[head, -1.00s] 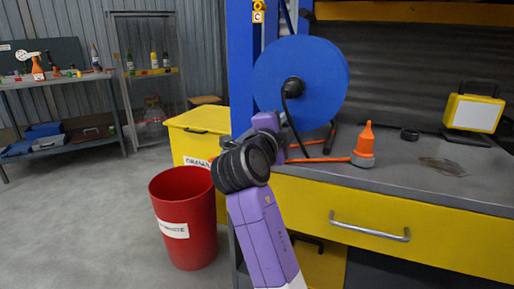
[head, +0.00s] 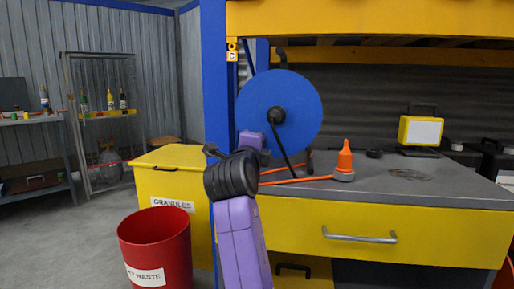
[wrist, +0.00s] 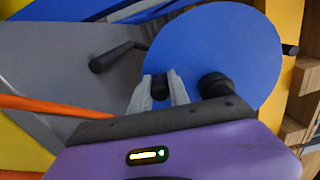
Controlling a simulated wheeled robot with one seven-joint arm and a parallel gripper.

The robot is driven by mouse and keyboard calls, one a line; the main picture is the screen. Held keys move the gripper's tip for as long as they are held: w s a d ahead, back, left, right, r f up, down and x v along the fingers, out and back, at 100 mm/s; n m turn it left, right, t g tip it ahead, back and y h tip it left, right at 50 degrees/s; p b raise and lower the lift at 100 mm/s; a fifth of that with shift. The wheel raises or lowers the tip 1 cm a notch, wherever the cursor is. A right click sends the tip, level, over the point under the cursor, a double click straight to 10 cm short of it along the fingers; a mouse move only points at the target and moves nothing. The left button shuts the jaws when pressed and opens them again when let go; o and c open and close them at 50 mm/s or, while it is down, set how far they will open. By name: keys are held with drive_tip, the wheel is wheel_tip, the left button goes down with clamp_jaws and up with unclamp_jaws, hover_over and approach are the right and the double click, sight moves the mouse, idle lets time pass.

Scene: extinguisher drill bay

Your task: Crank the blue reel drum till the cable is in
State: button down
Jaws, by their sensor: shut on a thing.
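The blue reel drum (head: 255,103) stands upright on the workbench, with a black hub (head: 277,115) at its middle. In the wrist view the drum (wrist: 215,45) fills the upper right and its hub (wrist: 215,84) is right of my fingers. My gripper (wrist: 160,90) is shut on a small black crank grip (wrist: 160,86) in front of the drum's face. In the head view my purple gripper (head: 251,140) covers the drum's lower left, and its fingertips are hidden. The orange cable (head: 296,181) runs along the bench to an orange cone-shaped end (head: 344,160) with a grey base.
A yellow work lamp (head: 420,131) and a black ring (head: 374,153) sit further right on the grey bench top (head: 450,190). A blue post (head: 216,90) rises left of the drum. A yellow bin (head: 170,180) and a red bin (head: 155,245) stand at left.

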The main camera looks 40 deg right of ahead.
drive_tip(key=shift+f, duration=0.1)
drive_tip(key=c, duration=1.2)
unclamp_jaws()
drive_tip(key=shift+c, duration=0.2)
drive_tip(key=shift+p+v, duration=1.25)
drive_tip(key=shift+v, duration=2.65)
